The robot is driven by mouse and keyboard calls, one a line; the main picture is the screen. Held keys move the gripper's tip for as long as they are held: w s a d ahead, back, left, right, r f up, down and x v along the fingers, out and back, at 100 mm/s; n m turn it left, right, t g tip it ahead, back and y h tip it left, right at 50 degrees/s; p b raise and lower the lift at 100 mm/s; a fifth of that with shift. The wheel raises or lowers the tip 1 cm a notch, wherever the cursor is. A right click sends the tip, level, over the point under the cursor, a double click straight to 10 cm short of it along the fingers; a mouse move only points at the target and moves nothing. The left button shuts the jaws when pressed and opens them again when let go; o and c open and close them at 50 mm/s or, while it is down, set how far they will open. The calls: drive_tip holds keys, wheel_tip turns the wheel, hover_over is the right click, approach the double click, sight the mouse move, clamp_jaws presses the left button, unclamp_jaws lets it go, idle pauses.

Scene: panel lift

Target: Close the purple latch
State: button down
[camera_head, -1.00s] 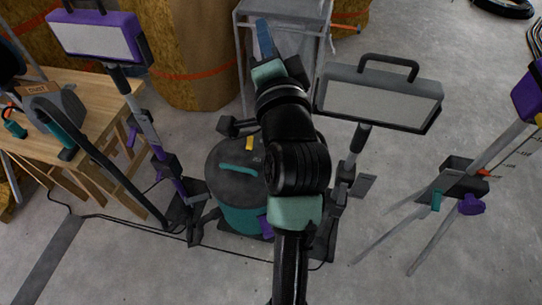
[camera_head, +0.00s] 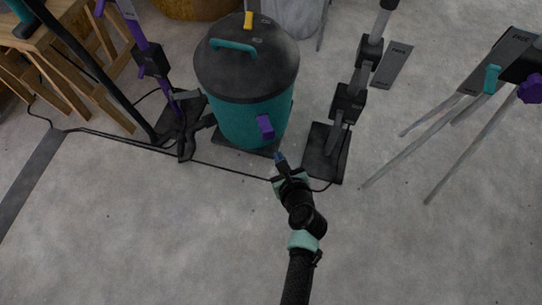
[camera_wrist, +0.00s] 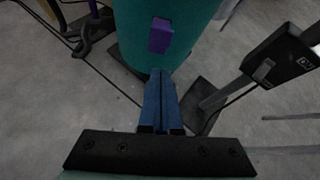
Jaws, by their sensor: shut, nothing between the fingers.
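The purple latch (camera_head: 265,127) is a small block on the lower front right side of the teal canister vacuum (camera_head: 238,118). In the wrist view the latch (camera_wrist: 160,35) shows on the teal wall (camera_wrist: 195,25), above and a little left of the fingertips. My gripper (camera_head: 280,157) is shut and empty, with blue fingers pressed together. It is in front of and below the latch, apart from it in the head view. In the wrist view the fingertips (camera_wrist: 160,72) reach toward the canister's lower wall. I cannot tell whether the latch is open or closed.
A black stand (camera_head: 325,155) is right of the canister, and a purple-and-black stand (camera_head: 150,62) is on its left. A black hose and cable (camera_head: 110,133) run along the floor. A tripod (camera_head: 468,90) stands at the right. The front floor is clear.

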sight(266, 129)
drive_tip(key=shift+m+g, duration=0.3)
drive_tip(key=shift+m, duration=0.4)
drive_tip(key=s+f, duration=0.1)
drive_tip(key=f, duration=0.1)
drive_tip(key=s+f, duration=0.1)
drive_tip(key=f, duration=0.1)
drive_tip(key=shift+s+a+b, duration=0.15)
drive_tip(key=shift+s+b, duration=0.05)
drive_tip(key=shift+b, duration=0.15)
drive_tip(key=shift+w, duration=0.1)
drive_tip(key=b+x, duration=0.7)
drive_tip(key=x, duration=0.3)
drive_tip(key=shift+w+a+r+p, duration=0.1)
drive_tip(key=shift+w+r+p, duration=0.1)
drive_tip(key=shift+r, duration=0.75)
drive_tip(key=shift+w+a+r+p, duration=0.15)
drive_tip(key=shift+w+r, duration=0.1)
drive_tip(key=shift+r, duration=0.75)
drive_tip(key=shift+d+r+p, duration=0.15)
drive_tip(key=shift+r+p, duration=0.05)
drive_tip(key=shift+p, duration=0.1)
drive_tip(key=shift+r+g+p, duration=0.15)
drive_tip(key=shift+g+p, duration=0.15)
drive_tip(key=shift+p, duration=0.5)
